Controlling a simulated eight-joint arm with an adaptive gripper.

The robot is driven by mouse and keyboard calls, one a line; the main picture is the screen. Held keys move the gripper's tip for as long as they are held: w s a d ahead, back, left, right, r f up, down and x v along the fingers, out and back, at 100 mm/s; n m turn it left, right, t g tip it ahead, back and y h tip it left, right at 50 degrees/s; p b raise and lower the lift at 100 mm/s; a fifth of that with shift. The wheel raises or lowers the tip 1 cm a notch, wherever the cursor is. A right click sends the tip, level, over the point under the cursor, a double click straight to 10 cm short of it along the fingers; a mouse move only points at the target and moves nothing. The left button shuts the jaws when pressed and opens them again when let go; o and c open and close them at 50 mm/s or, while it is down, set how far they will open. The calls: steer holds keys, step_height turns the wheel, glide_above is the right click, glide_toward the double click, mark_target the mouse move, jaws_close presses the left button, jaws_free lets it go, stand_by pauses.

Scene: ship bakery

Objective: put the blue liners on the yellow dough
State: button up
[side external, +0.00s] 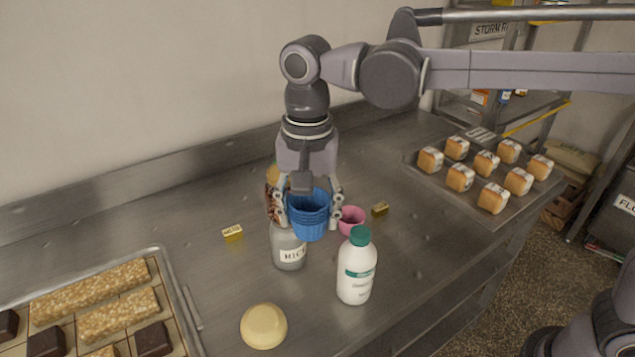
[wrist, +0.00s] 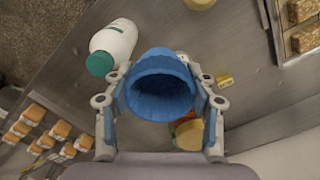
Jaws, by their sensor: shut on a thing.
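My gripper (side external: 309,208) is shut on a stack of blue liners (side external: 310,226), with one finger on each side. The stack is held above the steel counter and, in the side view, overlaps the top of the rice jar. In the wrist view the blue liners (wrist: 160,95) fill the space between my fingers. The yellow dough (side external: 264,327) is a pale smooth dome on the counter near the front, apart from the liners. It shows only at the top edge of the wrist view (wrist: 199,3).
A grey rice jar (side external: 288,254), a white bottle (side external: 356,276) with green cap and a pink cup (side external: 350,221) stand close by. Trays of bars (side external: 178,310) and loaves (side external: 425,178) flank the area. A yellowish item (side external: 275,173) is partly hidden behind my gripper.

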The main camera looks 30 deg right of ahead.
steer(key=shift+a+f, duration=0.2)
steer(key=shift+f, duration=0.4)
glide_above(262, 320)
step_height(262, 320, down, 7)
steer(key=shift+r, duration=0.1)
steer(key=shift+f, duration=2)
steer(key=shift+f, duration=0.1)
steer(key=o, duration=1.1)
